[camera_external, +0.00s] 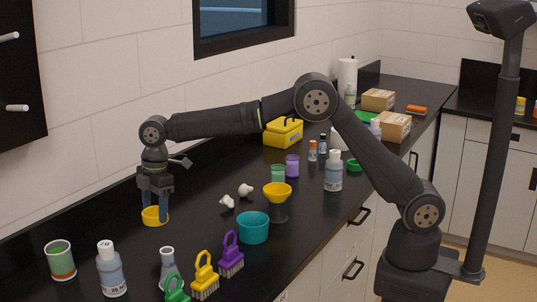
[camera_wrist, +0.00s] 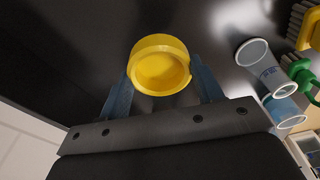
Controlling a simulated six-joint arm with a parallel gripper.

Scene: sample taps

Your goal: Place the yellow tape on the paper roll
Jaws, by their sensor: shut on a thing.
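A yellow round, hollow piece, seemingly the yellow tape (camera_external: 154,219), is between the fingers of my gripper (camera_external: 155,208) at the left of the counter. The wrist view shows the yellow tape (camera_wrist: 161,68) between the two blue-grey fingertips, its round opening facing the camera; I cannot tell whether a hole goes right through. My gripper (camera_wrist: 161,85) is shut on it and points down. The tape is at or close above the counter; I cannot tell if it touches. The paper roll (camera_external: 347,75), white and upright, stands at the far back, its lower part partly hidden by a bottle.
Beakers, bottles and brushes stand along the front, including a purple brush (camera_external: 231,255). A teal bowl (camera_external: 253,229), a yellow bowl on a dark stand (camera_external: 277,190) and a yellow box (camera_external: 283,133) lie between my gripper and the roll. Cardboard boxes (camera_external: 394,127) sit near the roll.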

